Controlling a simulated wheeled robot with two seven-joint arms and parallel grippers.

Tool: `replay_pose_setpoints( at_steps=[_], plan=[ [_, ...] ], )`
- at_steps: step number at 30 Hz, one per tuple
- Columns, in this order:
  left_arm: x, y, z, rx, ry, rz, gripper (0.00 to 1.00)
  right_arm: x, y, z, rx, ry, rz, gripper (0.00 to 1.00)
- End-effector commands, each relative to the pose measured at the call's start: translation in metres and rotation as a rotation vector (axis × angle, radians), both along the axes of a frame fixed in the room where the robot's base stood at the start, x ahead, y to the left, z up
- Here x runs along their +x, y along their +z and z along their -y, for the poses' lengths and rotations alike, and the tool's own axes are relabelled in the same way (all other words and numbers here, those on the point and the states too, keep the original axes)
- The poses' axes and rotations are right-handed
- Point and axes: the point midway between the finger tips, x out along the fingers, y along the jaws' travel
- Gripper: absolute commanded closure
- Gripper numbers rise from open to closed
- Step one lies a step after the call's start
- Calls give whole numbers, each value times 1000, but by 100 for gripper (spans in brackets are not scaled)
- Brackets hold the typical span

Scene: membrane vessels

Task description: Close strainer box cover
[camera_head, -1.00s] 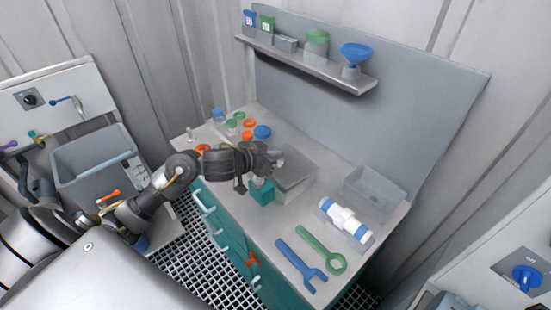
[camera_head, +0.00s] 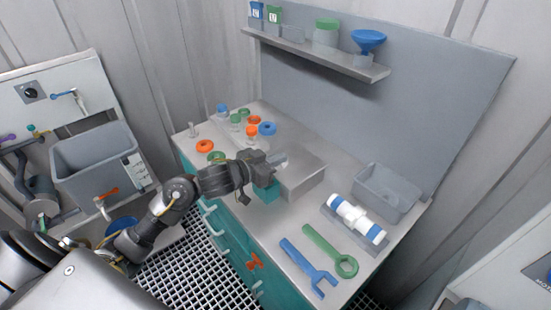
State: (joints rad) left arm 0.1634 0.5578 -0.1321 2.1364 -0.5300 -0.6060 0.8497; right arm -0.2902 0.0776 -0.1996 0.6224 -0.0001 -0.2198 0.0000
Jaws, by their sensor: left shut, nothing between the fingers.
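The strainer box (camera_head: 305,180) is a grey metal box on the workbench. Its flat grey cover (camera_head: 304,162) appears to lie level across the top; I cannot tell whether it is fully seated. My left gripper (camera_head: 280,163) is shut and empty at the left edge of the cover, and I cannot tell whether it touches it. A teal block (camera_head: 267,192) stands at the left side of the box, partly hidden under my gripper. My right gripper is not in view.
A blue wrench (camera_head: 308,267) and a green wrench (camera_head: 330,250) lie at the front right. A white and blue membrane vessel (camera_head: 356,218) and a grey tray (camera_head: 388,190) are to the right. Several caps and jars, including an orange ring (camera_head: 204,146), stand at the back left.

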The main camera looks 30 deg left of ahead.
Motion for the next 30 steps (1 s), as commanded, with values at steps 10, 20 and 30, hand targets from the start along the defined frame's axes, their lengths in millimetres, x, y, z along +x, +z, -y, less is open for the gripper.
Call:
replay_pose_setpoints(
  at_steps=[10,20,30],
  plan=[
    [-2,-1,-3,-4,5,11,100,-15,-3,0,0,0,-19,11],
    [-1,22,-1,-5,2,11,100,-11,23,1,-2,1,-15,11],
    [-37,47,-16,2,-4,12,100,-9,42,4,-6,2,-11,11]
  ],
)
